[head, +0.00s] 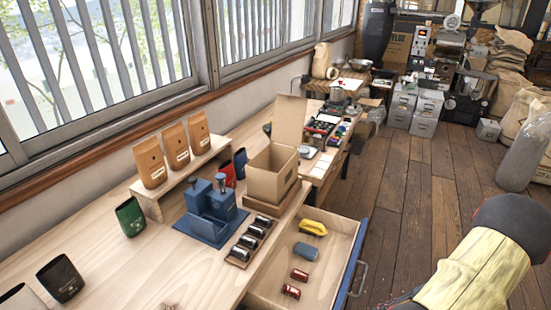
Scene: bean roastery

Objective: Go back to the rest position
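My arm (485,262) shows at the lower right, a dark rounded link with a pale yellow sleeve, over the wooden floor. My gripper is not in the picture, so I cannot see its fingers or whether it holds anything. The arm is to the right of the open drawer (262,292), apart from it in the picture. The drawer has a blue front and holds a yellow object (312,228), a blue-grey cylinder (306,251) and two red cans (299,275).
The wooden workbench (150,275) bears an open cardboard box (272,180), a blue stand (212,212), brown bags (174,148) on a riser, and dark pouches (61,278). A grey cylinder (524,150) stands at the right. The wooden floor (420,195) between is clear.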

